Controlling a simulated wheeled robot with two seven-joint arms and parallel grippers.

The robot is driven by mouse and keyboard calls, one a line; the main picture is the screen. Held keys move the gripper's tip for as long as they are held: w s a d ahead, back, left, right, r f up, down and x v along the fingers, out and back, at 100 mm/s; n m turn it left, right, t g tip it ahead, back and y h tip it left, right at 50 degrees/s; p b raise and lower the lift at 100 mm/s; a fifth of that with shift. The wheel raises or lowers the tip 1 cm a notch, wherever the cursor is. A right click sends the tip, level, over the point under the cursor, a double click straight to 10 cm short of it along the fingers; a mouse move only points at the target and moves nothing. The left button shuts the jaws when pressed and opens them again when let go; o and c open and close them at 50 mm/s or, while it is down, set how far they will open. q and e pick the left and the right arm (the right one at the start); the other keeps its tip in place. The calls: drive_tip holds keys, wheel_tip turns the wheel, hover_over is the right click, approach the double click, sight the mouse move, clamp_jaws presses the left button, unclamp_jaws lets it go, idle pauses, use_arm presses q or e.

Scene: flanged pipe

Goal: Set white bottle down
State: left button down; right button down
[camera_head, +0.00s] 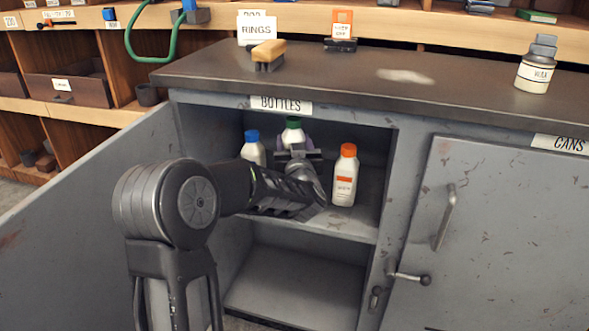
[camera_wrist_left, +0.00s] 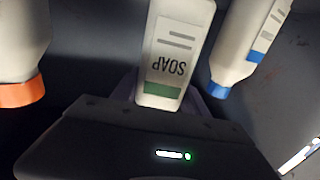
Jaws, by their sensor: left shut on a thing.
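The white bottle (camera_head: 293,136) with the green cap is inside the open "BOTTLES" cabinet, between two other bottles and towards the back. My left gripper (camera_head: 295,146) reaches in from the front and is shut on it. In the left wrist view the bottle (camera_wrist_left: 178,45) appears upside down, with a "SOAP" label and a green band, held at the gripper (camera_wrist_left: 160,98). My wrist hides its lower part in the head view, so I cannot tell whether its base touches the shelf (camera_head: 340,222). My right gripper is not in view.
A blue-capped bottle (camera_head: 253,150) stands to the left and an orange-capped bottle (camera_head: 344,178) to the right, both close by. The cabinet door (camera_head: 90,215) is open at the left. The lower compartment (camera_head: 295,285) looks empty.

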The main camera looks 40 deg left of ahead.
use_arm(q)
drive_tip(key=shift+f, duration=0.15)
drive_tip(key=shift+f+b, duration=1.05)
drive_tip(key=shift+f, duration=1.4)
drive_tip(key=shift+f, duration=0.1)
drive_tip(key=shift+f, duration=0.15)
drive_tip(key=c, duration=0.6)
unclamp_jaws()
